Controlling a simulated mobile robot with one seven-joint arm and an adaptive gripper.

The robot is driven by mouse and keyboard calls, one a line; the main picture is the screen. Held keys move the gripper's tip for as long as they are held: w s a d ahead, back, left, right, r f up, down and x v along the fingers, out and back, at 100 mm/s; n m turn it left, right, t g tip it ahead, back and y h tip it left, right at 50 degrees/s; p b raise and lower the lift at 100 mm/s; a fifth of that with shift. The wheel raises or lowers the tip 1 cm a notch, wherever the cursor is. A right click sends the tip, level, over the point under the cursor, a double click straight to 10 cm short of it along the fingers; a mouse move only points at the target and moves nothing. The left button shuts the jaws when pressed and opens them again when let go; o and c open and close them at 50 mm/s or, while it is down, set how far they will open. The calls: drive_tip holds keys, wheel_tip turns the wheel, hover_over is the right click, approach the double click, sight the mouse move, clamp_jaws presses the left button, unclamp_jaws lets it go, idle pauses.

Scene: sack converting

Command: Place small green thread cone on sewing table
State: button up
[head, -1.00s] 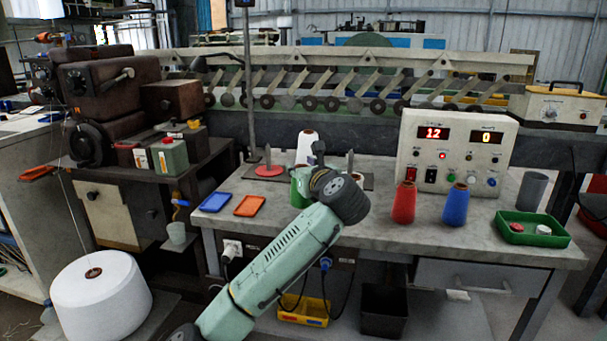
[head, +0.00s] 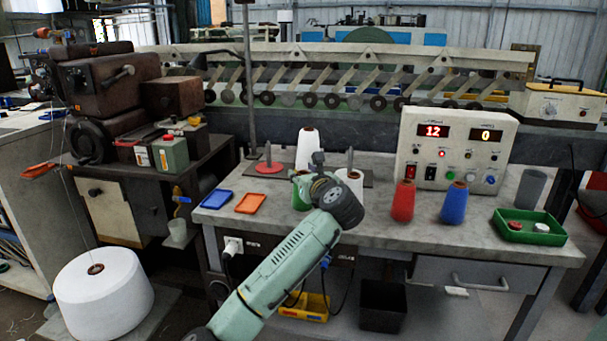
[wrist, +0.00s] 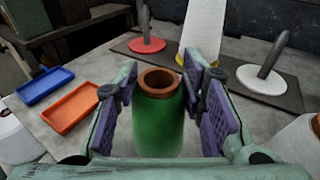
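The small green thread cone (wrist: 160,118) stands upright with its brown open top facing up. It also shows in the head view, partly hidden behind my gripper (head: 303,184), on the grey sewing table (head: 400,225). In the wrist view my gripper (wrist: 162,112) has its purple-padded fingers on both sides of the cone. The fingers are apart, with a visible gap at the right pad; contact on the left is unclear. The cone's lower part is hidden by the gripper.
A blue tray (wrist: 45,84) and an orange tray (wrist: 70,107) lie left of the cone. Behind stand a red-based spindle (wrist: 147,42), a tall white cone (head: 308,148) and a white-based spindle (wrist: 262,76). Red (head: 403,201) and blue (head: 455,204) cones stand right.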

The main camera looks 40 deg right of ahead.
drive_tip(key=o, duration=0.4)
drive_tip(key=shift+r, duration=0.1)
